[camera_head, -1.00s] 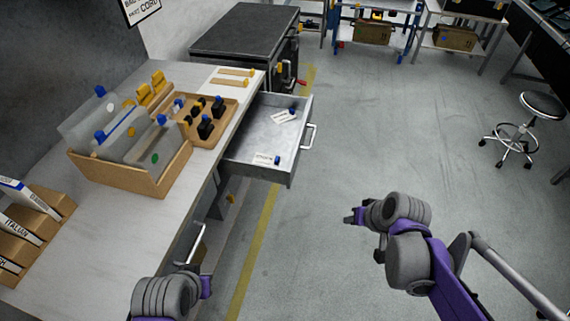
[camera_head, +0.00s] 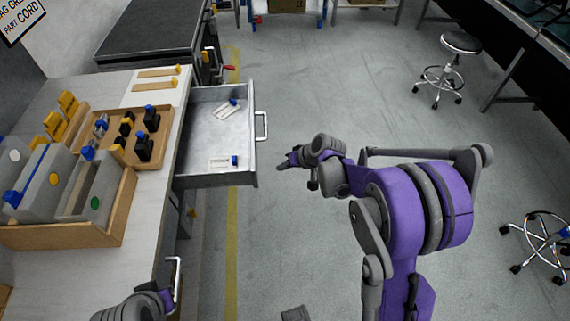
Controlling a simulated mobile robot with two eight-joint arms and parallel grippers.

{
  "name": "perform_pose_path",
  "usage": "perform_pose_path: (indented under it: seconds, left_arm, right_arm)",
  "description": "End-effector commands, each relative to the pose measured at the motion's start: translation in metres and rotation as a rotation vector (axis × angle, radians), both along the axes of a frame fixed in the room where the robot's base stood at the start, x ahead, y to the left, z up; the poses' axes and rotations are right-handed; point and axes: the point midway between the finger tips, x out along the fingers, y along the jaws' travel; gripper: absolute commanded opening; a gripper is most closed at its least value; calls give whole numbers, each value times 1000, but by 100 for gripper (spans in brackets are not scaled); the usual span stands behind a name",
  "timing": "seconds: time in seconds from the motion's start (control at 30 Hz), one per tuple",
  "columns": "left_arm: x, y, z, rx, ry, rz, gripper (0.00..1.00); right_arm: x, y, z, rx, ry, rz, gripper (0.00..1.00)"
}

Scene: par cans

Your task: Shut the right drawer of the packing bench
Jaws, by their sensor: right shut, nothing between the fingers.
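The right drawer (camera_head: 215,136) of the packing bench (camera_head: 142,228) stands pulled out to the right over the floor. Its handle (camera_head: 262,126) is on its right-hand front. Cards and small blue-topped items lie inside it. My right gripper (camera_head: 284,163) is shut and empty, a short way right of and below the drawer handle, apart from it, pointing left. My left arm (camera_head: 135,306) shows at the bottom left edge; its fingers cannot be made out. Another handle (camera_head: 175,280) shows near it, low on the bench front.
On the bench are a tray (camera_head: 165,142) of dark blue-topped items and a wooden box (camera_head: 112,232) of grey dividers. A dark cabinet (camera_head: 160,35) stands behind. Stools (camera_head: 447,70) are at the right. The floor right of the drawer is clear.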

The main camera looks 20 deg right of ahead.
Motion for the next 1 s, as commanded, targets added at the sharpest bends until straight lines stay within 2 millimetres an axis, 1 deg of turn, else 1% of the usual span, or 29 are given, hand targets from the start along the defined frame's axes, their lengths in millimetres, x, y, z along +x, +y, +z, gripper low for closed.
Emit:
perform_pose_path:
  seconds: [0.03,0.23,0.33,0.5,0.63,1.0]
  left_arm:
    - [0,0,-2,0,1,0,0]
    - [0,0,-5,0,1,0,0]
    - [0,0,-2,0,0,0,0]
    - [0,0,-1,0,0,0,0]
    - [0,0,0,0,0,0,0]
    - [0,0,-1,0,0,0,0]
  right_arm:
    - [7,5,-11,-1,0,2,0]
    - [26,19,-44,0,0,2,0]
    - [30,37,-40,-1,-1,4,0]
    - [34,52,-40,-1,-1,2,0]
    - [35,55,-40,-2,0,-1,0]
    - [36,57,-40,-1,0,0,0]
